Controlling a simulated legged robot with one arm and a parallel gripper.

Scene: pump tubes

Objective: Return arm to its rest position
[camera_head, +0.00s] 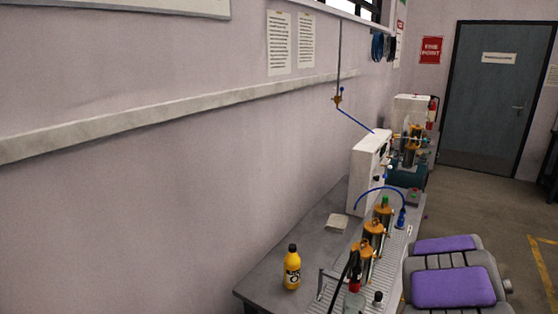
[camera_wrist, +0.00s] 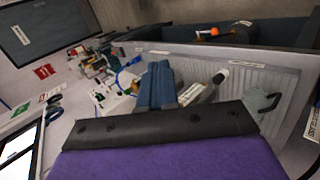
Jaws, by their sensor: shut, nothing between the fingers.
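In the wrist view, my gripper (camera_wrist: 157,66) shows as two dark blue fingers lying side by side with no visible gap. It is shut, with nothing held between the fingers. A purple cover and a dark bar fill the lower part of that view and hide what lies below. The fingers appear in front of the bench (camera_head: 262,287); their distance from it is hard to judge. In the head view I cannot make out the fingers. The pump tubes (camera_head: 374,229), metal with orange collars, stand upright in a row on the bench.
A yellow bottle (camera_head: 292,270) with a black cap stands near the bench's front left. A white box (camera_head: 368,172) with a blue hose stands behind the tubes. A wall runs along the left. A door (camera_head: 492,95) and open floor lie at the back right.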

